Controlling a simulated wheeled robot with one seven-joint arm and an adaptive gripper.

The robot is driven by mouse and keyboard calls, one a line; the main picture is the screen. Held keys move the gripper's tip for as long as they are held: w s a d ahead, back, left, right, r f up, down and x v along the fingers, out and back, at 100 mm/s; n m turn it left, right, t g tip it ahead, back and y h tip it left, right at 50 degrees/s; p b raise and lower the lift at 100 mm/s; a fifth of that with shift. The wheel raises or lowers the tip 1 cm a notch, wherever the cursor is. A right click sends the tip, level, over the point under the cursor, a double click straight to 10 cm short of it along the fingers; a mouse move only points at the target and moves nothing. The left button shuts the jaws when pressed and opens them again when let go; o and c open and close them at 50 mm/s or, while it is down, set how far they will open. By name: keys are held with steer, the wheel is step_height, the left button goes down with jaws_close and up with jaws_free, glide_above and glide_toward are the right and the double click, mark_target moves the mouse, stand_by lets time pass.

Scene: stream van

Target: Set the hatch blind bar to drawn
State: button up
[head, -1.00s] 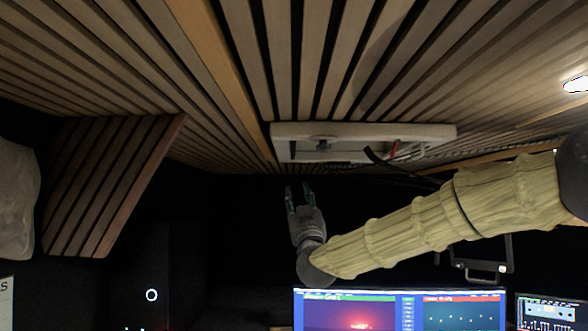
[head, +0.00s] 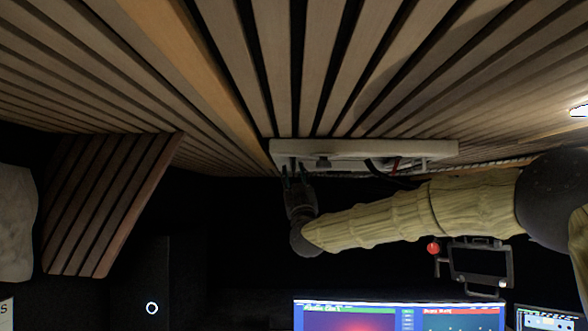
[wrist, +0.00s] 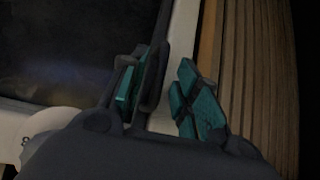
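The roof hatch (head: 365,148) is a white frame set in the slatted ceiling, seen edge-on in the head view. A small dark fitting (head: 323,162) shows at its lower edge; I cannot tell whether it is part of the blind bar. My gripper (head: 293,172) is raised to the left end of the hatch.
Wooden ceiling slats (head: 230,60) lie close above the arm. A slatted panel (head: 110,205) hangs at the left. Lit monitors (head: 400,316) stand below, and a dark bracketed device (head: 480,265) with a red ball sits below the arm.

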steer(key=shift+w+a+r, duration=0.1)
steer(key=shift+w+r, duration=0.2)
jaws_close()
